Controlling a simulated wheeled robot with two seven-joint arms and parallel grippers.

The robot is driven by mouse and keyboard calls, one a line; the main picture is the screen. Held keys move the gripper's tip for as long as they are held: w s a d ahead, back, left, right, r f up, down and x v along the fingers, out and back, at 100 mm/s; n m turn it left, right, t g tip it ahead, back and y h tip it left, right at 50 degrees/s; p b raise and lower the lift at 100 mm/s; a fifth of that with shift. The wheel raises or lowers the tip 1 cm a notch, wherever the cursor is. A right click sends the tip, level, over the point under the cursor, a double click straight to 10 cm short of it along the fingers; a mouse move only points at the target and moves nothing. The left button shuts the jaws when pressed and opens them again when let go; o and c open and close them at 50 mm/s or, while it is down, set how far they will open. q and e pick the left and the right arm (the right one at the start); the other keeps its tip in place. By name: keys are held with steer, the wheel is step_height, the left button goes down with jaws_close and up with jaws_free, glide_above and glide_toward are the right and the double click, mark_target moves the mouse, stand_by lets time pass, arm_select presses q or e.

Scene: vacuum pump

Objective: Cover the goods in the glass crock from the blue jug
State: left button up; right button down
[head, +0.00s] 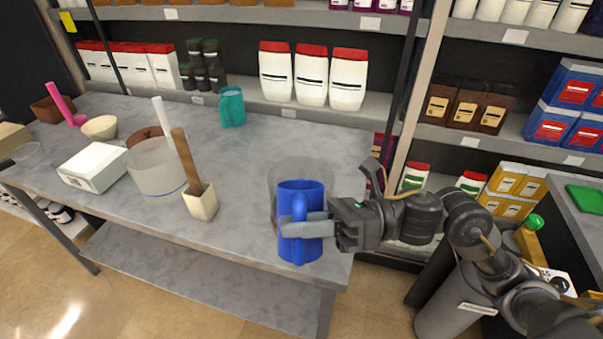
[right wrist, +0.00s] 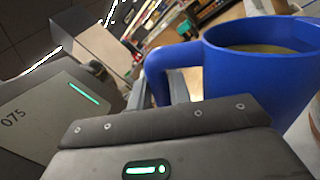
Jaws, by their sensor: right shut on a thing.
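The blue jug (head: 302,232) is upright in the head view, and my right gripper (head: 304,229) is shut on its handle. The right wrist view shows the jug (right wrist: 255,85) large, with a yellowish-brown liquid inside below its rim. A clear glass vessel (head: 287,174) stands directly behind the jug near the table's right end; the jug hides most of it and its contents. Another wide clear vessel (head: 157,172) stands further left. I cannot tell from its look which is the glass crock. My left gripper is not in view.
On the grey table (head: 250,150) are a teal jug (head: 232,106), a white scale-like box (head: 92,167), a cream pot (head: 201,203) with a wooden handle, and a pale bowl (head: 100,127). The table middle is clear.

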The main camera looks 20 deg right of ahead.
mark_target(301, 202)
steer(key=shift+w+d+r+p, duration=0.1)
steer(key=shift+w+r+p, duration=0.1)
steer(key=shift+r+p, duration=0.3)
steer(key=r+p, duration=0.1)
steer(key=w+r+m+p, duration=0.1)
steer(key=p, duration=0.1)
steer(key=shift+d+r, duration=0.15)
steer(key=shift+r, duration=0.05)
steer(key=shift+w+m+p, duration=0.15)
steer(key=shift+m+p, duration=0.25)
steer(key=shift+p, duration=0.05)
steer(key=shift+w+d+r+m+y+p, duration=0.25)
steer(key=shift+w+r+m+p, duration=0.45)
steer(key=shift+p, duration=1.1)
steer(key=shift+s, duration=0.1)
steer(key=shift+w+m+t+p, duration=0.25)
steer(key=shift+m+t+p, duration=0.05)
steer(key=shift+m+p, duration=0.25)
